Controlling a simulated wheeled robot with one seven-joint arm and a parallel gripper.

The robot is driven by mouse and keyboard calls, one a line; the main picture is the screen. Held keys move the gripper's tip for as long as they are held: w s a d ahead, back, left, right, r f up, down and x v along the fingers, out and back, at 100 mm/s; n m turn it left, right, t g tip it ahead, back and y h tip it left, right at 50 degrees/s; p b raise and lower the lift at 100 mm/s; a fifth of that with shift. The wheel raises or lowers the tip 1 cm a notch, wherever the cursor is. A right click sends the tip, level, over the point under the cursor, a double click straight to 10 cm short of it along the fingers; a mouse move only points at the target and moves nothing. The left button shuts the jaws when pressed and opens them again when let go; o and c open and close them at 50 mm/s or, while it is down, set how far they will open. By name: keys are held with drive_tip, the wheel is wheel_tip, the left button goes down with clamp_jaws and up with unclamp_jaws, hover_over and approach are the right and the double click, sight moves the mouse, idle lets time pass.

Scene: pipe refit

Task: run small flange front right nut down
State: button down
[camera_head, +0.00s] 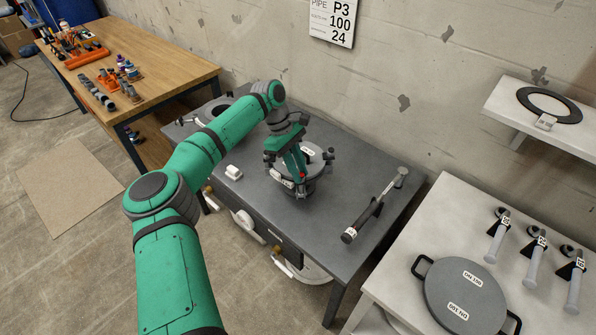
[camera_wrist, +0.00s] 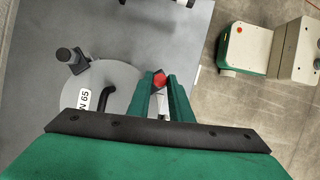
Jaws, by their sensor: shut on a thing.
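The small flange (camera_head: 316,157) is a round grey disc with dark bolts around its rim, on the grey bench. It also shows in the wrist view (camera_wrist: 118,76) with a "65" label. My gripper (camera_head: 302,178) points down at the flange's near edge. In the wrist view my green fingers (camera_wrist: 160,92) are shut around a red-topped piece at the rim, which I take to be the front right nut (camera_wrist: 159,78). The fingers hide most of it, so its height on the stud cannot be told. Another dark nut and stud (camera_wrist: 72,58) stands on the rim.
A long-handled tool (camera_head: 375,206) lies on the bench (camera_head: 345,235) to the right. A light table (camera_head: 398,290) at right holds a large grey lid (camera_head: 466,295). A wooden table (camera_head: 150,70) stands at back left.

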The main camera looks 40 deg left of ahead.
drive_tip(key=shift+m+g, duration=0.3)
drive_tip(key=shift+m, duration=0.4)
drive_tip(key=shift+w+a, duration=0.1)
drive_tip(key=c, duration=1.6)
unclamp_jaws()
drive_tip(key=v, duration=1)
drive_tip(key=shift+r, duration=0.4)
drive_tip(key=shift+w, duration=0.1)
